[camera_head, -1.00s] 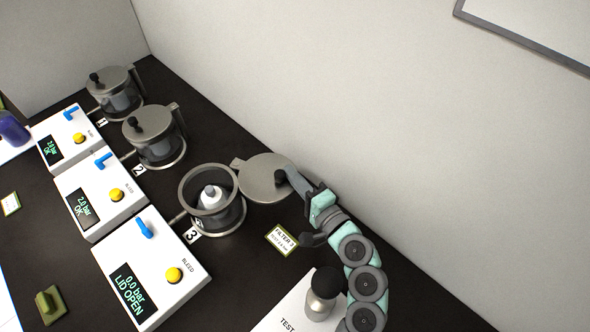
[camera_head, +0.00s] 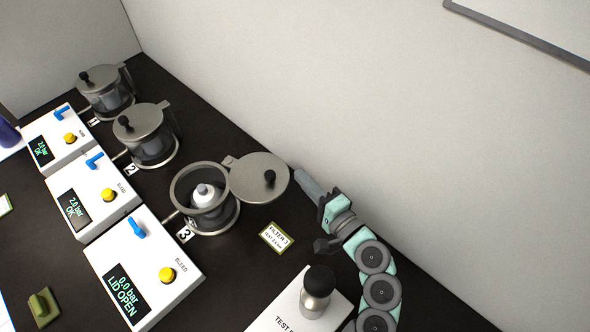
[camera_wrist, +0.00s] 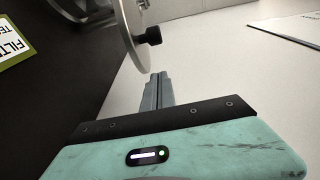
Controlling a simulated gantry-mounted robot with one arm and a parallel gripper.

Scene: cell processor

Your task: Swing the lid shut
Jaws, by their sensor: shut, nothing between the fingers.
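The grey round lid (camera_head: 256,181) of filter 3 stands open, swung out to the right of its housing on a hinge. The open housing (camera_head: 205,222) holds a white cartridge (camera_head: 205,196). The box beside it reads 0.0 bar, LID OPEN (camera_head: 126,291). My gripper (camera_head: 303,176) is shut and empty, just right of the lid's outer rim. In the wrist view, the lid's edge (camera_wrist: 133,38) and the knob (camera_wrist: 148,36) lie just beyond the shut fingers (camera_wrist: 157,88), apart from them.
Housings 1 (camera_head: 106,91) and 2 (camera_head: 149,136) stand behind with lids closed. A label card (camera_head: 276,238) lies below the lid. A silver bottle with a black top (camera_head: 316,291) stands on a white plate at the lower right. The wall (camera_head: 330,90) rises close behind the lid.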

